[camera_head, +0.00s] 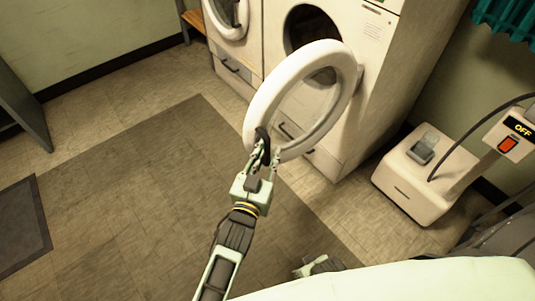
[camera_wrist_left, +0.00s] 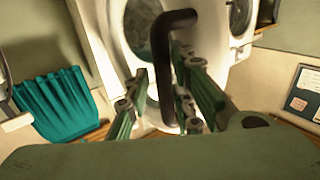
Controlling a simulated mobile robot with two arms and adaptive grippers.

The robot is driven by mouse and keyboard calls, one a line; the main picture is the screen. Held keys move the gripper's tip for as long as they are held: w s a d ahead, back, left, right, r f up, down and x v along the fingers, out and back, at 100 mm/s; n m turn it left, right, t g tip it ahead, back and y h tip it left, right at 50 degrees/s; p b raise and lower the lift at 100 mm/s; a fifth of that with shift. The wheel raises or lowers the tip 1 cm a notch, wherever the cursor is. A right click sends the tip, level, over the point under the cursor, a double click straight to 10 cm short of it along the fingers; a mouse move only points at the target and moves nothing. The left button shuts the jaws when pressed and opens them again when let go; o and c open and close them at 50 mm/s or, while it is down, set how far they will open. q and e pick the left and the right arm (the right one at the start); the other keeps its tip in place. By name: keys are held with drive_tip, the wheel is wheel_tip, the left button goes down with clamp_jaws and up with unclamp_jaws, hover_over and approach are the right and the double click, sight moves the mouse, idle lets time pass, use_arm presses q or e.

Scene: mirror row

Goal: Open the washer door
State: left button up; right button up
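The washer door (camera_head: 290,72), a thick white ring with a window, stands swung well out from the white washer (camera_head: 382,75), and the dark round opening (camera_head: 308,30) shows behind it. Its black handle (camera_head: 262,138) is on the door's near left edge. My left gripper (camera_head: 267,155) is at this handle with its fingers apart. In the left wrist view the dark bent handle (camera_wrist_left: 162,50) runs between the two fingers, with small gaps beside it. What seems to be my right gripper (camera_head: 318,266) shows small at the bottom, partly hidden; its fingers are unclear.
Another white washer (camera_head: 241,45) with a round door stands to the left. A white machine (camera_head: 428,170) with an OFF sign (camera_head: 520,129) and a hose stands at the right. The tiled floor (camera_head: 130,170) at left is open, apart from a dark mat (camera_head: 20,228).

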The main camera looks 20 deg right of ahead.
use_arm(q)
drive_tip(key=shift+s, duration=0.1)
drive_tip(key=v, duration=1.2)
